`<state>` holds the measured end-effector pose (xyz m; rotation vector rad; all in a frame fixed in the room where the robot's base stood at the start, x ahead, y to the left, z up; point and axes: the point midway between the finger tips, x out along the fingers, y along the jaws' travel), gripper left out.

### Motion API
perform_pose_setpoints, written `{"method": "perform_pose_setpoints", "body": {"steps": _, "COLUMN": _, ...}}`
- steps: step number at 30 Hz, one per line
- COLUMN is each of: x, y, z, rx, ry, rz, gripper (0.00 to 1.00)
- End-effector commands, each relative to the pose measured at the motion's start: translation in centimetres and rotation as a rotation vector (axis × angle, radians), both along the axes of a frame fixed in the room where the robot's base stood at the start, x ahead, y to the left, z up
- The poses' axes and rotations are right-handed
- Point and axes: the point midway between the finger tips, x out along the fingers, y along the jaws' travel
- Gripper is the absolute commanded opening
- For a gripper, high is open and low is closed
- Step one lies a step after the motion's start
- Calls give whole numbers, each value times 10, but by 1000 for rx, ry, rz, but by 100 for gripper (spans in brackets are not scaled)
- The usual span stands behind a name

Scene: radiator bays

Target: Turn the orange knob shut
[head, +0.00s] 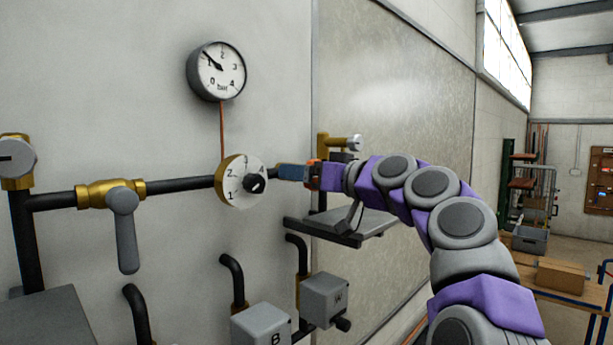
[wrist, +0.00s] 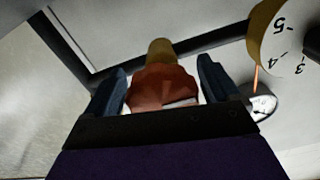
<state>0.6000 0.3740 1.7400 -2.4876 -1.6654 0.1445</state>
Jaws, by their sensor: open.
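The orange knob (wrist: 165,85) shows in the wrist view on a brass stem (wrist: 160,48), between the two blue fingers of my gripper (wrist: 162,68). The fingers are open, one on each side, and a gap shows on the right; contact on the left is hard to tell. In the head view my gripper (head: 292,172) reaches in from the right, level with the black pipe. An orange patch (head: 313,181) shows beside the blue finger there, with most of the knob hidden.
A numbered white dial with a black knob (head: 255,184) sits just left of my gripper. A pressure gauge (head: 217,71) hangs above. A grey lever valve (head: 125,230) is further left. A grey shelf (head: 340,224) and grey boxes (head: 325,294) are below.

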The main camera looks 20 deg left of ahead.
Motion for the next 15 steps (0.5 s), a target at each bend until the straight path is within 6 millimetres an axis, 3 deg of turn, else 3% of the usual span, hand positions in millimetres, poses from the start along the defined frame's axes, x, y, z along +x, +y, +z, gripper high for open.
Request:
{"method": "perform_pose_setpoints", "body": {"steps": 8, "x": -2, "y": -2, "z": -1, "rx": -1, "ry": 0, "rz": 0, "gripper": 89}}
{"method": "perform_pose_setpoints", "body": {"steps": 15, "x": -12, "y": -27, "z": -1, "rx": 1, "ry": -1, "rz": 1, "gripper": 89}}
